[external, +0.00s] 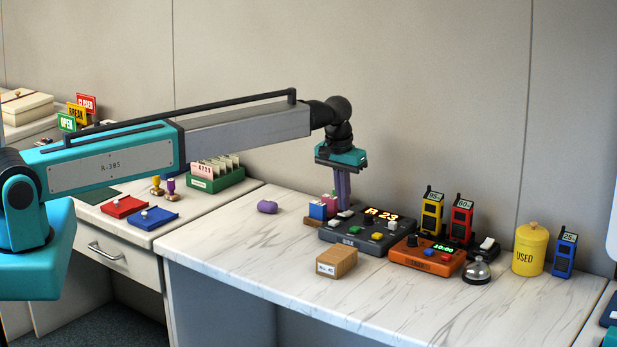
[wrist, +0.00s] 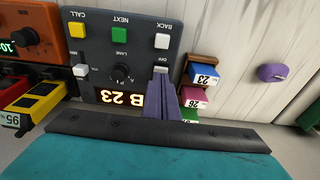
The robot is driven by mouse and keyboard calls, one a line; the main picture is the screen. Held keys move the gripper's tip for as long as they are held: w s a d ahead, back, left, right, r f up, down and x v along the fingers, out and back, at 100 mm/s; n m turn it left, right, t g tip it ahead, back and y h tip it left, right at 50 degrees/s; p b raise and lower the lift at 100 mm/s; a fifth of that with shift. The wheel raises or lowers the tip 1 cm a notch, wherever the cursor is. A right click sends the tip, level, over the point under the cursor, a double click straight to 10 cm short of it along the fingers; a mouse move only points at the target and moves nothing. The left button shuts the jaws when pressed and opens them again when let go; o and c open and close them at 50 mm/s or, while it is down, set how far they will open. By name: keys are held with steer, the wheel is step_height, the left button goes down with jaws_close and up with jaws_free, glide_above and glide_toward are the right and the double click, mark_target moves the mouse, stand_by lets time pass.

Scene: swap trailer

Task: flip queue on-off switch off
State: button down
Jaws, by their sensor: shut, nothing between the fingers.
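The queue box (external: 352,240) is a dark grey console on the marble counter, with a lit orange display (external: 383,215). In the wrist view the queue box (wrist: 101,45) appears upside down, its display (wrist: 122,97) reading B 23, with CALL, NEXT and BACK buttons and a LANE knob (wrist: 121,73). Another white switch (wrist: 80,71) is at the opposite side of the panel. My gripper (external: 344,207) points down, shut and empty, at the box's back left corner; contact cannot be told.
A small wooden holder (wrist: 203,60) with coloured number blocks (wrist: 203,74) stands close beside the box. The orange timer (external: 425,258), a bell (external: 477,271) and radios (external: 461,220) crowd the other side. A cardboard box (external: 337,262) sits in front.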

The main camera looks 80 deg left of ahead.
steer(key=shift+s+d+f, duration=0.1)
steer(key=shift+f, duration=0.1)
stand_by(0.3)
steer(key=shift+s+d+f+b, duration=0.15)
steer(key=shift+f+b, duration=0.1)
steer(key=shift+b, duration=0.4)
steer(key=shift+s+f+t+y+b, duration=0.1)
steer(key=shift+t+y+b, duration=0.3)
steer(key=shift+b, duration=0.05)
steer(key=shift+w+a+r+p, duration=0.3)
steer(key=shift+w+a, duration=0.25)
steer(key=shift+w, duration=0.1)
